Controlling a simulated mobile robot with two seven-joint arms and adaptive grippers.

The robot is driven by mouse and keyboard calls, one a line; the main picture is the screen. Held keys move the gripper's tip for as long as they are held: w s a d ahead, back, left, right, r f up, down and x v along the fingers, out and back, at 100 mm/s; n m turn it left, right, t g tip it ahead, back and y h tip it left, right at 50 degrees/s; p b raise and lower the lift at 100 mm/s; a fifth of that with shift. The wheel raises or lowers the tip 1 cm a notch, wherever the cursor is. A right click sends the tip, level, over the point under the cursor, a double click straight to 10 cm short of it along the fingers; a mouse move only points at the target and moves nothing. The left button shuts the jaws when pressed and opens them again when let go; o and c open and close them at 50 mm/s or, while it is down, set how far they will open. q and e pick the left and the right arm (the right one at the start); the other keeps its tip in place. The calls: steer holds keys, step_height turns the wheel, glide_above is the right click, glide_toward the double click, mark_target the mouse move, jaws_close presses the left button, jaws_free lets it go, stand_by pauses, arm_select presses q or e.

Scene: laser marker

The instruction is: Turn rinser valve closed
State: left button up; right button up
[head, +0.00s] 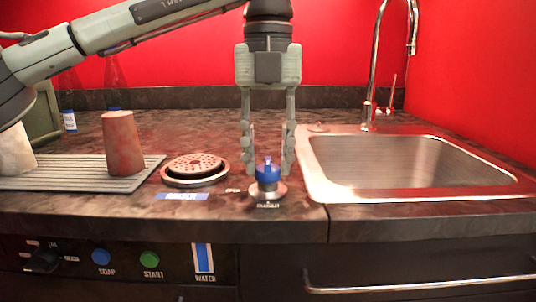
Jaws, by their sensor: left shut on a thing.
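The rinser valve (267,171) is a small blue knob on a round metal base, on the dark counter left of the sink. My left gripper (268,165) points straight down over it, with one finger on each side of the blue knob. The gripper is shut on the knob; the exact contact is hard to see at this size. The round metal rinser (195,167) with a perforated top sits to the left of the valve, with a blue label in front of it. My right gripper is not in view.
A metal sink (400,165) with a tall faucet (373,70) lies to the right. A reddish cup (122,143) and a pale cup (15,150) stand on a ribbed drying mat (85,183) at left. Buttons and a drawer handle line the counter's front.

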mark_target(268, 160)
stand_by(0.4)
arm_select(q)
steer(key=o, duration=1.2)
steer(key=shift+c, duration=0.2)
step_height(268, 160, up, 12)
